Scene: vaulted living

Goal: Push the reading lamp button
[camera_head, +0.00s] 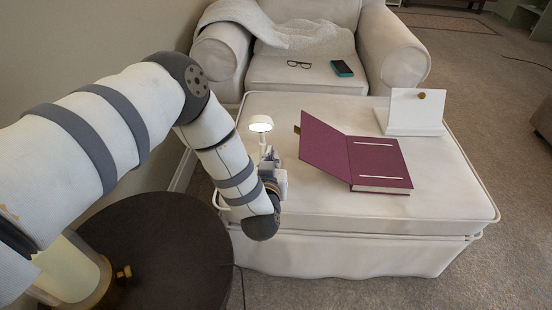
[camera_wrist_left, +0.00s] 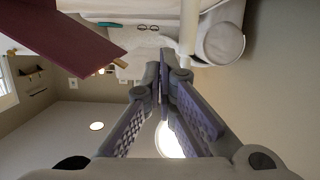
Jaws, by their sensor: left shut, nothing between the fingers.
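A small lamp with a lit white round head (camera_head: 261,124) rises on a thin stem at the left side of the ottoman in the head view. Its lower part is hidden behind my left gripper, and I cannot make out a button. My left gripper (camera_head: 268,158) is just below the lamp head; I cannot tell whether it touches the lamp. In the left wrist view its fingers (camera_wrist_left: 163,72) meet at the tips with nothing between them. A bright white glow shows behind the fingers there; I cannot tell its source. My right gripper is out of view.
An open maroon book (camera_head: 375,160) and a white stand (camera_head: 412,112) rest on the cream ottoman (camera_head: 440,205). Glasses and a phone lie on the armchair (camera_head: 392,50) behind. A dark round table (camera_head: 185,250) with a cream cylindrical object (camera_head: 75,272) is at lower left.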

